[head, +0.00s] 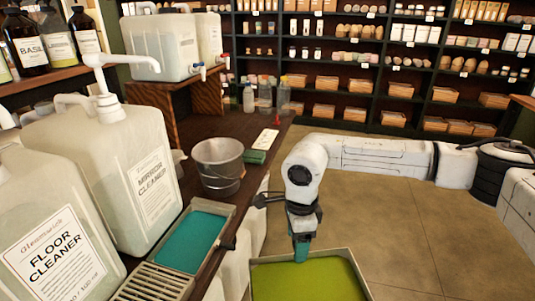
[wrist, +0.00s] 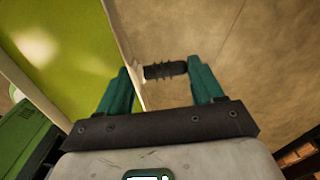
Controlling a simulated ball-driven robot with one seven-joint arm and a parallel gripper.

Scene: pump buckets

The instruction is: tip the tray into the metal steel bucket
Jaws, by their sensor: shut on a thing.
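My gripper (head: 301,250) points down at the back edge of a grey tray (head: 358,272) at the bottom of the head view. The tray holds yellow-green liquid (head: 305,282) and looks about level; its near part is cut off. In the wrist view my teal fingers (wrist: 161,70) are shut on the tray's black ribbed handle, with the green liquid (wrist: 70,45) to the left. The metal steel bucket (head: 213,172) stands upright on the dark counter, behind and left of my gripper, apart from the tray. Its inside bottom is hidden.
A second tray with teal liquid (head: 195,240) sits on the counter beside a slatted grate (head: 155,283). Large white jugs (head: 140,175) stand at the left. Open floor (head: 420,235) is at the right.

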